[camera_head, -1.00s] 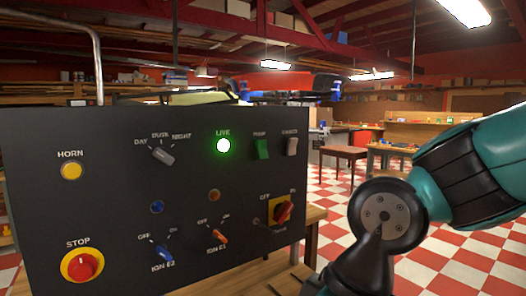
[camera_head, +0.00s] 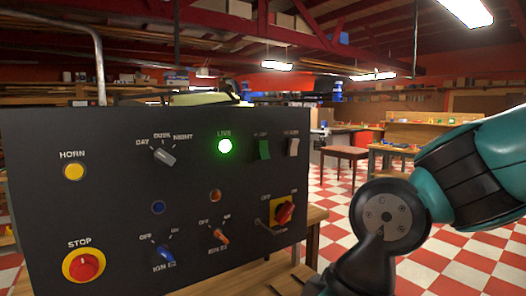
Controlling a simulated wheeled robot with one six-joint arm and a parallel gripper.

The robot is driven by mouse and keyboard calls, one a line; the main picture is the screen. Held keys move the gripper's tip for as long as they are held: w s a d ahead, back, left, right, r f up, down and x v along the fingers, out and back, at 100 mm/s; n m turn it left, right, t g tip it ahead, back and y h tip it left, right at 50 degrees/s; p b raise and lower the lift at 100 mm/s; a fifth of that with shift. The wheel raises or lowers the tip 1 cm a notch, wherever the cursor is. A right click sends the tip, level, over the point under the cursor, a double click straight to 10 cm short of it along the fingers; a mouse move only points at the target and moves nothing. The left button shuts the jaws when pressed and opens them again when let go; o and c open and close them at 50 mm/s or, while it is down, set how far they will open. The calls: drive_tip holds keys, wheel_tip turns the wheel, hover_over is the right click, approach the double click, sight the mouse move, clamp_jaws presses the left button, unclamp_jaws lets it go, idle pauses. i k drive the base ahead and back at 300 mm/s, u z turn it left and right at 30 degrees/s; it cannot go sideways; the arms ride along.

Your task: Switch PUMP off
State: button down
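The dark control panel (camera_head: 110,210) fills the left and middle of the head view. The PUMP switch is a green rocker (camera_head: 264,149) in the panel's upper right, under a small label that is blurred now. Which way the green rocker is tipped is too small to tell. My teal and black arm is at the right, apart from the panel. My gripper is out of the picture.
The panel also bears a yellow HORN button (camera_head: 74,171), a red STOP button (camera_head: 84,265), a grey selector (camera_head: 165,157), blue and orange ignition knobs, and a red rotary switch (camera_head: 285,212). Workbenches (camera_head: 395,150) stand behind, over a red and white checkered floor.

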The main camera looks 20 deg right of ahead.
sight(262, 146)
drive_tip(key=k, duration=0.5)
drive_tip(key=u, duration=1.1)
drive_tip(key=i, duration=1.1)
drive_tip(key=z, duration=2.25)
